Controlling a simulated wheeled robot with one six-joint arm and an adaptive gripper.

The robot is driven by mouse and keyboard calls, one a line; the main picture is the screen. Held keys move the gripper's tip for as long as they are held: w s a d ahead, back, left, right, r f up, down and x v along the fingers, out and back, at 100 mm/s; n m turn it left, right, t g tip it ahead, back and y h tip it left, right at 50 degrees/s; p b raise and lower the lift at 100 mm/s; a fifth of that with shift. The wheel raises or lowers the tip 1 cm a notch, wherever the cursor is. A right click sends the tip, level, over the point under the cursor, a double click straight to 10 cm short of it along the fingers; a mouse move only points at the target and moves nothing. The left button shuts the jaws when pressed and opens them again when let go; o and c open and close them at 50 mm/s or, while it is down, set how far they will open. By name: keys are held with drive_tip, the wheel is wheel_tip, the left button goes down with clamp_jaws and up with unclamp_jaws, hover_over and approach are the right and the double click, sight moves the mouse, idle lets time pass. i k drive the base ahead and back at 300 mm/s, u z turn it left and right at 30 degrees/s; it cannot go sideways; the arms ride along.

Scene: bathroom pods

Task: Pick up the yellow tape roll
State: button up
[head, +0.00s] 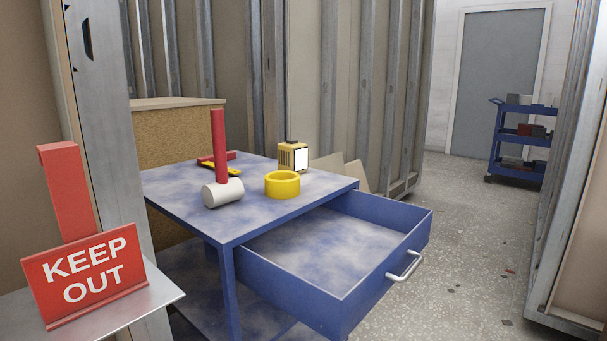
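The yellow tape roll (282,185) lies flat on the top of the blue workbench (315,191), near its front edge above the open drawer. It is a short ring with its hole facing up. Nothing touches it from above. My gripper is not in view in the head view.
A mallet (219,170) stands on its white head left of the roll. A yellow-and-white box (293,157) stands behind it. The blue drawer (340,255) is pulled out and empty. A red KEEP OUT sign (86,277) stands front left. Floor (455,250) at right is mostly clear.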

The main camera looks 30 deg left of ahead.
sight(278, 185)
drive_tip(key=i, duration=3.15)
drive_tip(key=u, duration=1.75)
